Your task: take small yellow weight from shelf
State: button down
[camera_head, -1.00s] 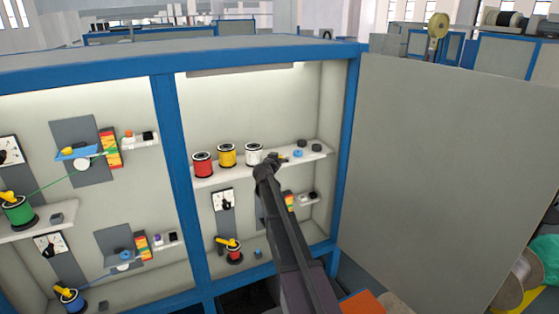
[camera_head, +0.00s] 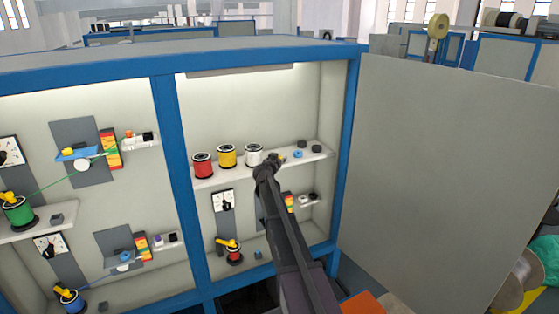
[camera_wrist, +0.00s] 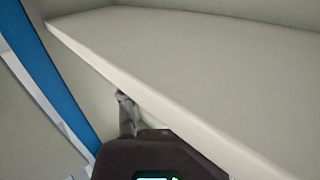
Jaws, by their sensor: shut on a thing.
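The small yellow weight (camera_head: 282,157) shows as a tiny yellow patch at the tip of my gripper (camera_head: 275,159), at the upper shelf (camera_head: 316,156) of the right bay. My gripper is shut on it, and its fingers hide most of it. In the wrist view, the dark gripper body and one grey finger (camera_wrist: 126,112) show beside the pale shelf edge (camera_wrist: 130,82). The weight does not show in that view.
Red (camera_head: 203,165), yellow (camera_head: 227,155) and white (camera_head: 254,155) spools stand left of my gripper. A blue weight (camera_head: 298,154) and dark weights (camera_head: 316,149) lie to its right. A blue post (camera_head: 346,150) and a grey panel (camera_head: 440,170) bound the bay's right side.

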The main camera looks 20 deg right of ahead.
jog(key=shift+r, duration=0.15)
notch_tip(320, 180, up, 3)
jog(key=p, duration=0.3)
jog(key=s+a+r+p, duration=0.1)
jog(key=s+a, duration=0.1)
jog(key=s, duration=0.5)
jog(key=s+a+p, duration=0.1)
jog(key=s+a, duration=0.2)
jog(key=s, duration=0.5)
jog(key=shift+a+r, duration=0.2)
jog(key=shift+r, duration=0.15)
jog(key=shift+f, duration=0.1)
